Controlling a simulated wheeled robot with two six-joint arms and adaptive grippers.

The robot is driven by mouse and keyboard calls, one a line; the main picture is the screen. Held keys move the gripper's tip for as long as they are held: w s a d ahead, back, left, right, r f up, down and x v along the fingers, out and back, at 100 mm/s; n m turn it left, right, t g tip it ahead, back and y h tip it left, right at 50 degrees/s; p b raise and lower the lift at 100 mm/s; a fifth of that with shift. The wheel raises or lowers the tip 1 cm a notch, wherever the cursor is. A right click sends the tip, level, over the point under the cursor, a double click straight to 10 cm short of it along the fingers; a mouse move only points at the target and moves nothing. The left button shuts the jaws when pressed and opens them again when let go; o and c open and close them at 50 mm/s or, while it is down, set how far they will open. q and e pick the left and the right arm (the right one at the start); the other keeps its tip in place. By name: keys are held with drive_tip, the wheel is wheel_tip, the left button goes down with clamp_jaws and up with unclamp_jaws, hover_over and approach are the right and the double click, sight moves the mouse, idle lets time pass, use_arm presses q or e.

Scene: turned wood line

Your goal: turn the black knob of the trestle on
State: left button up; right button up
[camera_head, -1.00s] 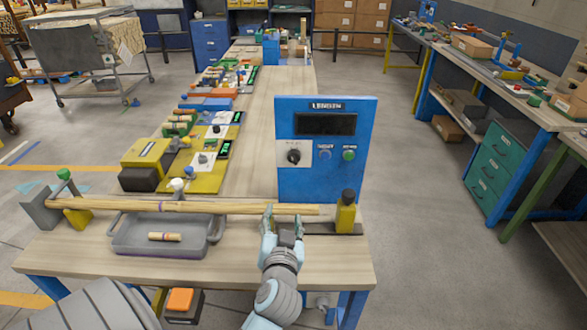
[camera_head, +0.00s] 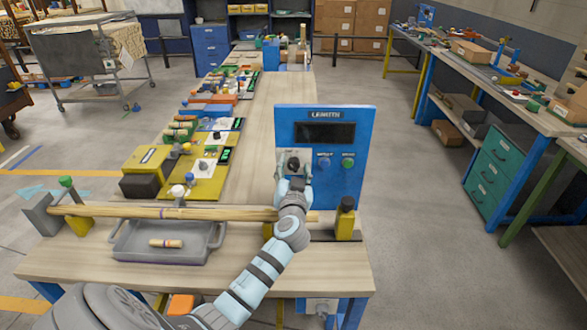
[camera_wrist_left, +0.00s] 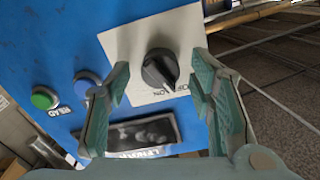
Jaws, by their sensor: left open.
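The black knob (camera_head: 292,164) sits on a white plate on the front of an upright blue panel (camera_head: 335,190). In the left wrist view the knob (camera_wrist_left: 160,69) is round with a raised grip bar, and OFF and ON are printed beside it on the plate (camera_wrist_left: 133,47). The bar's end lies near these words; I cannot tell exactly which one it points to. My left gripper (camera_head: 293,174) is in front of the knob, its open fingers on either side with gaps between them and the knob. My right gripper is not in view.
A blue button (camera_head: 324,163) and a green button (camera_head: 348,162) sit right of the knob, below a dark display (camera_head: 324,133). A long wooden rod (camera_head: 150,211) lies across the bench front, behind my left arm. A grey tray (camera_head: 130,243) holds a short wooden piece.

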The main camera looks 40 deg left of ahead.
use_arm(q)
drive_tip(key=c, duration=1.2)
drive_tip(key=shift+o, duration=0.2)
drive_tip(key=shift+m, duration=0.5)
drive_tip(key=m, duration=0.3)
drive_tip(key=shift+m, duration=0.3)
drive_tip(key=shift+f+m+p, duration=0.1)
drive_tip(key=shift+m+p, duration=0.45)
drive_tip(key=shift+m, duration=1.65)
